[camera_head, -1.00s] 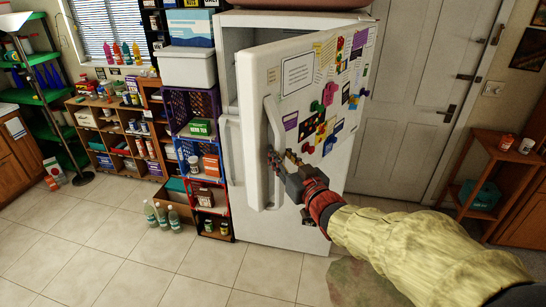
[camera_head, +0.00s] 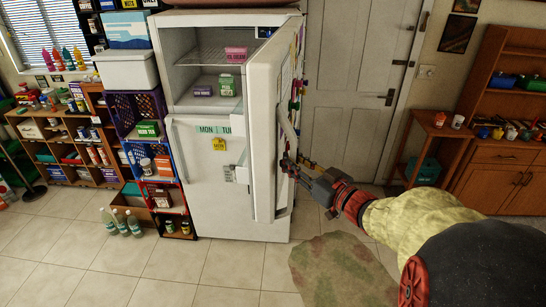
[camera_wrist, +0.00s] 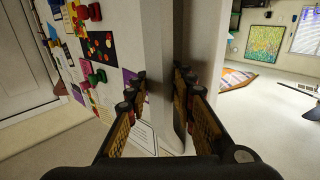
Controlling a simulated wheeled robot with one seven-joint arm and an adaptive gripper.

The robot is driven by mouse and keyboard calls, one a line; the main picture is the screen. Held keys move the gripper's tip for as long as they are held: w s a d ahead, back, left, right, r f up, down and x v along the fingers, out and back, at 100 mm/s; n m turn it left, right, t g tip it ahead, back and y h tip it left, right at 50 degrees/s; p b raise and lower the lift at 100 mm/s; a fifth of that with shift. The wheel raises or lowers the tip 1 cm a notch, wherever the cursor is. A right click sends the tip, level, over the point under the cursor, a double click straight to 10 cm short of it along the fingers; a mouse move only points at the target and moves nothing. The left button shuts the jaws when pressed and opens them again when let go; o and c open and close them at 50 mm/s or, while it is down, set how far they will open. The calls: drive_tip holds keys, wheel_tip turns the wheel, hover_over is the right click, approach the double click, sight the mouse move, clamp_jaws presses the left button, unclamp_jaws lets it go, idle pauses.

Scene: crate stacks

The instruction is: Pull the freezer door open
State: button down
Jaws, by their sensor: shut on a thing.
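The freezer door (camera_head: 262,135) of the white fridge stands wide open in the head view, swung out to the right, its edge toward me. Its long white handle (camera_head: 289,128) runs down the outer face. My gripper (camera_head: 288,165) is shut on the handle at its lower part. In the wrist view my gripper (camera_wrist: 161,82) has its two fingers on either side of the pale upright handle (camera_wrist: 160,50), and the door's outer face (camera_wrist: 118,20) with magnets and papers lies to the left. The freezer compartment (camera_head: 220,101) is exposed, with small boxes inside.
The lower fridge door (camera_head: 205,195) is shut. Stacked crates (camera_head: 139,107) stand close to the fridge's left side, with bottles (camera_head: 127,222) on the floor. A small wooden stand (camera_head: 440,132) is at the right.

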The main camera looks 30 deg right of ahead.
drive_tip(key=s+d+y+p, duration=0.1)
drive_tip(key=s+d, duration=0.2)
drive_tip(key=d, duration=0.4)
drive_tip(key=s+d+n+y+p, duration=0.1)
drive_tip(key=s+d, duration=0.2)
drive_tip(key=d, duration=0.4)
drive_tip(key=s+d+n+g+y+p, duration=0.1)
drive_tip(key=s+d, duration=0.2)
drive_tip(key=d, duration=0.4)
drive_tip(key=shift+s, duration=0.25)
drive_tip(key=shift+a+r, duration=0.1)
drive_tip(key=c, duration=1.6)
unclamp_jaws()
drive_tip(key=shift+s, duration=0.1)
drive_tip(key=shift+o, duration=0.2)
drive_tip(key=shift+s, duration=0.1)
drive_tip(key=v, duration=1.2)
